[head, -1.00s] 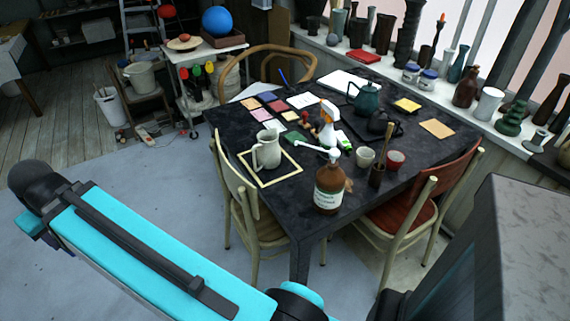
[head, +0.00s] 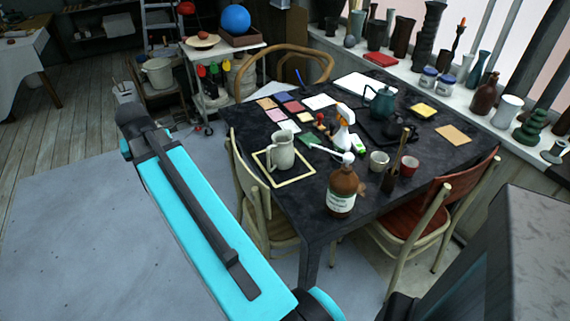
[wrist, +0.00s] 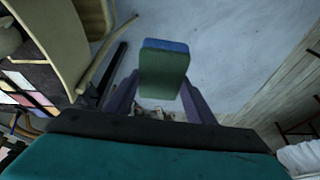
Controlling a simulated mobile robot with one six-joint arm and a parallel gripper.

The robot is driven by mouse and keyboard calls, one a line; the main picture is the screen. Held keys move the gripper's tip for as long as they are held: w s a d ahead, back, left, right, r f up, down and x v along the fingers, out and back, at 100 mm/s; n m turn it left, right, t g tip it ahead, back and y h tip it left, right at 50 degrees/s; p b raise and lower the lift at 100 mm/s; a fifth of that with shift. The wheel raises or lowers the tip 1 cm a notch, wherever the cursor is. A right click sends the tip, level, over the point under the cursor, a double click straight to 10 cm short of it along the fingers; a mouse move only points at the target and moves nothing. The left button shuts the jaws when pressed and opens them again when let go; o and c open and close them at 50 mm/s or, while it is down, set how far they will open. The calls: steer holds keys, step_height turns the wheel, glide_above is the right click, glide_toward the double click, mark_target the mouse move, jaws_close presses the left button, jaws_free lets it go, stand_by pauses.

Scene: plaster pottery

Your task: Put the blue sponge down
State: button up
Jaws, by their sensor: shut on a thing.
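The blue sponge (wrist: 166,46) shows in the wrist view as a small block with a blue layer and a green layer. My gripper (wrist: 163,80) is shut on it, with one finger at each side. Grey floor lies behind the sponge in that view; how high the sponge is above it I cannot tell. In the head view my arm reaches out to the upper left, and my gripper (head: 124,91) is small at its far end. The sponge cannot be made out there.
A dark table (head: 440,168) stands at centre right, crowded with pottery, bottles and coloured tiles. Wooden chairs (head: 238,165) stand around it. A white trolley (head: 233,49) and a stool with a pot (head: 158,71) stand beyond my arm. The grey floor (head: 70,225) at left is clear.

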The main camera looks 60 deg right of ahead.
steer(key=s+d+r+m+g+h+p, duration=0.15)
steer(key=s+d+m, duration=0.5)
steer(key=d, duration=0.75)
steer(key=s+d+m+g, duration=0.2)
steer(key=s+d+m, duration=0.1)
steer(key=s+d, duration=0.9)
steer(key=s+d+f+m+g, duration=0.2)
steer(key=s+d+f+m, duration=0.2)
steer(key=s+d, duration=1.2)
steer(key=s+m, duration=0.2)
steer(key=m, duration=0.1)
steer(key=shift+s+f, duration=0.15)
steer(key=shift+s, duration=0.1)
steer(key=shift+f, duration=0.15)
steer(key=shift+f+p, duration=0.35)
steer(key=shift+f, duration=2.65)
steer(key=shift+f+p, duration=0.35)
steer(key=shift+f, duration=1.5)
